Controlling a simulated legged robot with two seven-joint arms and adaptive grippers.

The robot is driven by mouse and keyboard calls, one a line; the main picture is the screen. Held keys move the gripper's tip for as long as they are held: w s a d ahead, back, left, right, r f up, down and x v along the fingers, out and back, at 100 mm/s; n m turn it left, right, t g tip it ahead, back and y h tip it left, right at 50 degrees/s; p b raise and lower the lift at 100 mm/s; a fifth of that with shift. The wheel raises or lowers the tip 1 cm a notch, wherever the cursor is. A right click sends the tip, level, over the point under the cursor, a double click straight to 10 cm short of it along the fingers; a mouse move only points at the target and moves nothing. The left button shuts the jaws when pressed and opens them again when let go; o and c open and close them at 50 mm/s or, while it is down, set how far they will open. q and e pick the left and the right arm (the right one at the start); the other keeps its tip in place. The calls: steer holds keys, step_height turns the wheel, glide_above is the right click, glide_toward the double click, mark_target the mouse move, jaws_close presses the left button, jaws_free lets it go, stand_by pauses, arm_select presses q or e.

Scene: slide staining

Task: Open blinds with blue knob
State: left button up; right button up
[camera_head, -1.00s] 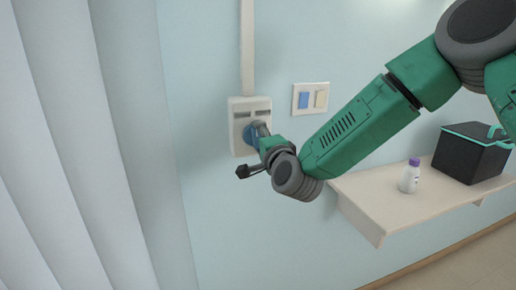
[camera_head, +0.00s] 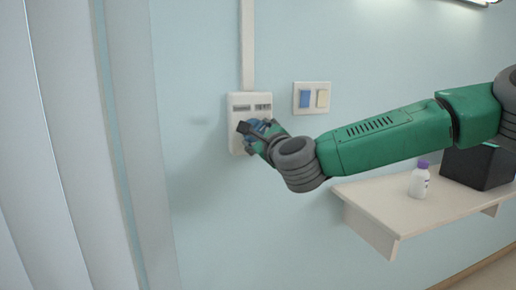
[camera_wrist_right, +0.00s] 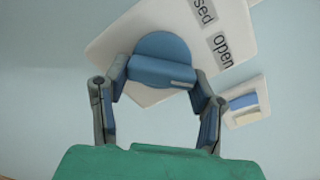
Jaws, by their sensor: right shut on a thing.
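The blue knob (camera_wrist_right: 162,60) sits on a white wall box (camera_head: 236,104) in the head view. In the right wrist view the box (camera_wrist_right: 110,45) carries the labels "open" (camera_wrist_right: 221,49) and "sed", the latter cut off by the frame edge. My right gripper (camera_head: 254,132) is at the box, and its fingers (camera_wrist_right: 160,82) are shut on the knob's raised bar, one on each side. In the head view the gripper hides most of the knob. The pale vertical blinds (camera_head: 70,150) hang at the left. My left gripper is not in view.
A switch plate (camera_head: 311,109) with a blue and a cream switch is right of the box. A shelf (camera_head: 375,207) at lower right holds a white bottle with a purple cap (camera_head: 419,182) and a black box (camera_head: 476,167). A conduit (camera_head: 247,45) runs upward.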

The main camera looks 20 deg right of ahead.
steer(key=shift+a+f+m+b, duration=0.1)
steer(key=shift+f+m+b, duration=0.2)
steer(key=shift+m+b, duration=0.4)
steer(key=shift+f+m+b, duration=0.3)
steer(key=shift+m+b, duration=0.3)
steer(key=shift+m, duration=0.1)
steer(key=o, duration=1.2)
steer(key=shift+s, duration=0.1)
steer(key=shift+c, duration=0.2)
steer(key=shift+r, duration=0.1)
steer(key=shift+r, duration=0.15)
steer(key=s, duration=1.1)
steer(key=shift+s+d, duration=0.35)
steer(key=shift+d, duration=0.05)
